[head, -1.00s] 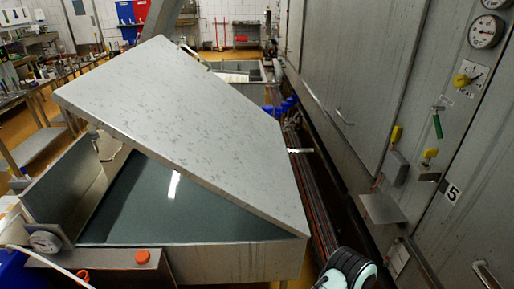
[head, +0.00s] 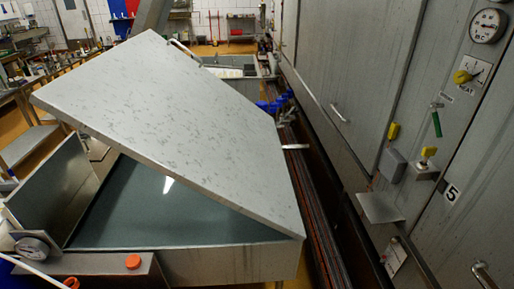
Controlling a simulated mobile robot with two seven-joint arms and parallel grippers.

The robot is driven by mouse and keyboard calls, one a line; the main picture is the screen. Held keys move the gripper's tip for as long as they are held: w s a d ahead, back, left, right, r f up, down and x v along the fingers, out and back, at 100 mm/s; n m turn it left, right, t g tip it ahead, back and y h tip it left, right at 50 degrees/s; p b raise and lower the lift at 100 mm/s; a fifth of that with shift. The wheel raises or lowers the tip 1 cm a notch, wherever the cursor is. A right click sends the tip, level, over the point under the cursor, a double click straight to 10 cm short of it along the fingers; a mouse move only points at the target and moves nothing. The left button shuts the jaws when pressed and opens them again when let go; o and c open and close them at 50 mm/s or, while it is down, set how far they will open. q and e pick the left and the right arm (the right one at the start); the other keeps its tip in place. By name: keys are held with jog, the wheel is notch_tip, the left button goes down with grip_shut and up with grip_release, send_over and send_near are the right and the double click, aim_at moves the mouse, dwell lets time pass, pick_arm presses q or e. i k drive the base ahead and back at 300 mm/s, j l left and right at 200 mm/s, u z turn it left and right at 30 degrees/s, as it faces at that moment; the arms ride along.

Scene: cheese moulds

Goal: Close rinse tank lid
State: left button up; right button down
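The rinse tank lid (head: 180,130) is a large grey speckled metal panel. It is tilted, with its left edge raised and its right edge low along the tank's right side. The rinse tank (head: 225,262) is a metal box below it, open at the left and front, with dark liquid or a dark interior (head: 150,215) showing under the lid.
A grey panelled wall (head: 345,75) with gauges, valves and a small shelf (head: 380,207) stands at the right. Pipes (head: 312,215) run between tank and wall. Tables (head: 20,100) stand far left.

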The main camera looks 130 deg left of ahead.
aim_at(143, 97)
jog(key=z, duration=3.55)
